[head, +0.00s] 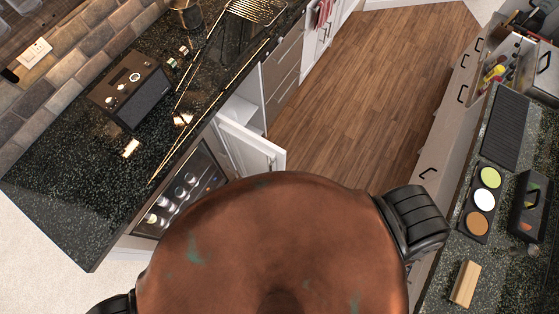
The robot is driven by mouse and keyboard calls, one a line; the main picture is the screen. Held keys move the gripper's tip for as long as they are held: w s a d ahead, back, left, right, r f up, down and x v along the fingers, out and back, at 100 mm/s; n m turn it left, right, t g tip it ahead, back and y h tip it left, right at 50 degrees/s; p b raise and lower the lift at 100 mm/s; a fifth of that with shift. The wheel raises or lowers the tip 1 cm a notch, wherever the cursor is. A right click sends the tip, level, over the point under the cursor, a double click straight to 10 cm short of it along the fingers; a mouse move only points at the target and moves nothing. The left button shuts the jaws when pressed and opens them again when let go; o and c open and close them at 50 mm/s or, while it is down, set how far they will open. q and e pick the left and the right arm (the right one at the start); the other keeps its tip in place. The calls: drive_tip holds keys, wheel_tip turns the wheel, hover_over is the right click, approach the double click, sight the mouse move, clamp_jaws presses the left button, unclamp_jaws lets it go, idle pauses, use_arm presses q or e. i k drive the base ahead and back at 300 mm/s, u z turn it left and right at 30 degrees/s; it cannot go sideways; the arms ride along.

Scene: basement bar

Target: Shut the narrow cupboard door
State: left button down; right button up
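The narrow cupboard door (252,148) is white with a raised panel. It stands open under the dark counter on the left, swung out into the aisle, with a small handle near its outer edge. Behind it the white inside of the cupboard (243,112) shows. The door's lower part is hidden. Neither of my grippers is in view, and nothing is seen touching the door.
A glass-fronted bottle cooler (182,192) is beside the cupboard, with grey drawers (283,68) on the far side. The wooden floor (360,90) is clear beyond the door. An open drawer (508,62) juts out at the far right. The bottom middle is blocked from sight.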

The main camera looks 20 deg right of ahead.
sight(252, 155)
drive_tip(key=z, duration=1.7)
drive_tip(key=k, duration=1.05)
drive_tip(key=u, duration=0.95)
